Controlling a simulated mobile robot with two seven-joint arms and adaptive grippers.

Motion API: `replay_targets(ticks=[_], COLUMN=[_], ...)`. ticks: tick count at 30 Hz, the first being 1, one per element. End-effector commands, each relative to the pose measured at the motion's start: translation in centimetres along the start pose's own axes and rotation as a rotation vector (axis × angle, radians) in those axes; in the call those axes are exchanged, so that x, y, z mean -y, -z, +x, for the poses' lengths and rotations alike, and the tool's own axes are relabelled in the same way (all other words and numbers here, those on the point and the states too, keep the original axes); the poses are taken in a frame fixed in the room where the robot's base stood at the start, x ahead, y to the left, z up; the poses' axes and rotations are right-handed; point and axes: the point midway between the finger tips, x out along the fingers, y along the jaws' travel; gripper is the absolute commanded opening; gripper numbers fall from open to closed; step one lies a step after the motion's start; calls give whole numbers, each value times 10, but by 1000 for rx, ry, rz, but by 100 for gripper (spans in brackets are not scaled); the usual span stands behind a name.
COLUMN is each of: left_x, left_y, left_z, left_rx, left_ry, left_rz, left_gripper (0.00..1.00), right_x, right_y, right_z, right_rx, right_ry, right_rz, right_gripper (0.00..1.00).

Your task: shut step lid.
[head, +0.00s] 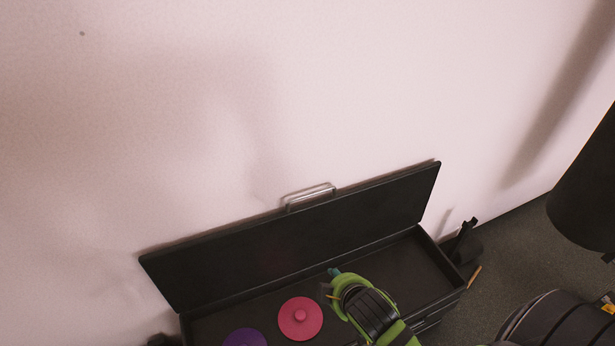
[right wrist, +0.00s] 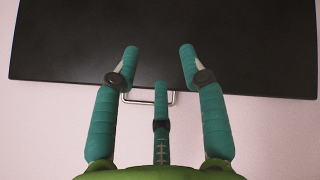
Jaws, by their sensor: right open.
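The step lid (head: 300,232) is a long black panel that stands raised at the back of a black box (head: 445,268), close to the pale wall. A metal handle (head: 311,196) sits on its upper edge. My right gripper (head: 334,279) is over the box, in front of the lid. In the right wrist view my right gripper (right wrist: 158,66) has its teal fingers spread and empty, with the dark lid (right wrist: 230,45) behind them. The handle (right wrist: 148,98) shows there partly behind a finger. My left gripper is not in view.
A pink disc (head: 300,319) with a knob and a purple disc (head: 244,338) lie in the box. A dark object (head: 466,243) and a small orange stick (head: 474,276) are on the grey floor at right. A large dark shape (head: 590,190) stands at the far right.

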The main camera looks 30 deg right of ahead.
Motion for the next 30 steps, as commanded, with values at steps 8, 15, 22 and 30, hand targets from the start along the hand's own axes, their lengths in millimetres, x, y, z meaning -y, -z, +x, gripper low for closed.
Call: replay_targets(ticks=[8,15,22,30], left_x=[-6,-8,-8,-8], left_y=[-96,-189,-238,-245], left_z=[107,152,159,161], left_rx=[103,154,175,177], left_ry=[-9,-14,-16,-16], left_rz=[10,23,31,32], left_gripper=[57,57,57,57], right_x=[-61,-95,-106,-114], right_y=[53,102,124,141], right_z=[43,61,67,86], right_rx=[-187,-335,-406,-416], right_ry=[-253,-448,-542,-555], right_rz=[-381,-730,-921,-944], right_gripper=[43,43,43,43])
